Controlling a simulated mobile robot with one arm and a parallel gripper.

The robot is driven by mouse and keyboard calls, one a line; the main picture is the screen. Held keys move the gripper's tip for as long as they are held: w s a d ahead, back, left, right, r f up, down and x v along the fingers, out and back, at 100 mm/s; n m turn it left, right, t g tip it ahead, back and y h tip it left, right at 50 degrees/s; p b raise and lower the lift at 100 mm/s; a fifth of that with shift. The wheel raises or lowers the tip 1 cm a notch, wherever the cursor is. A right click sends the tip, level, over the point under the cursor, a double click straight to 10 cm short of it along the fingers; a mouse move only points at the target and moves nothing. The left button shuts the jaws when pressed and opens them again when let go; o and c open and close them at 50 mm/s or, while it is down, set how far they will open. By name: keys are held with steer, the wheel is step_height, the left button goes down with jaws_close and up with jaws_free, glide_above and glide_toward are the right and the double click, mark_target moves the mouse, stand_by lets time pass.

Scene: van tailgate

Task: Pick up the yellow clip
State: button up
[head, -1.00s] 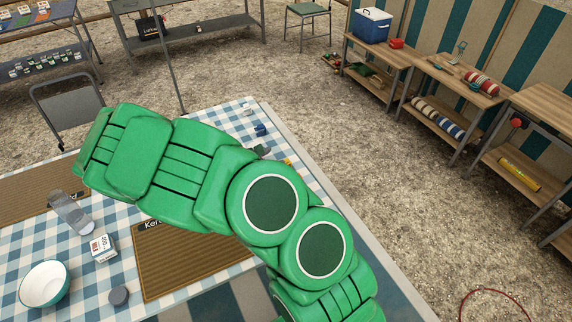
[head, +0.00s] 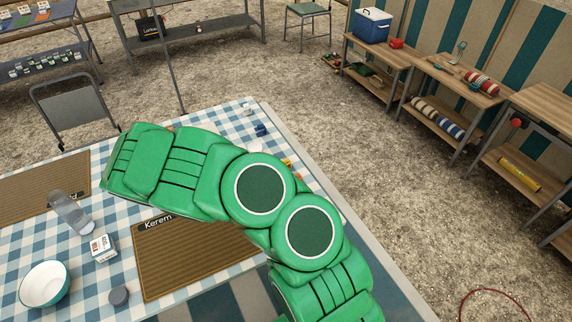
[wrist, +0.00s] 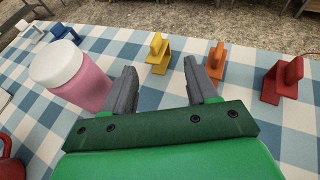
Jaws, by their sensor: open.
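The yellow clip (wrist: 158,54) stands upright on the checked cloth, just beyond my fingertips in the wrist view. My gripper (wrist: 161,72) is open and empty, and the clip shows in line with the gap between its fingers. The clip looks apart from both fingers. In the head view a small yellow piece, probably this clip (head: 287,163), shows past the edge of my green arm. My gripper is hidden behind my arm in that view.
An orange clip (wrist: 215,60) and a red clip (wrist: 284,78) stand to the right. A pink bottle with a white lid (wrist: 76,74) stands close to the left finger. Blue (wrist: 63,32) and white (wrist: 28,29) clips lie farther left. A red object (wrist: 10,160) is cut off at lower left.

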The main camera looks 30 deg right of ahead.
steer(key=shift+w+x, duration=0.2)
steer(key=shift+x, duration=2.35)
steer(key=shift+r, duration=0.1)
jaws_close()
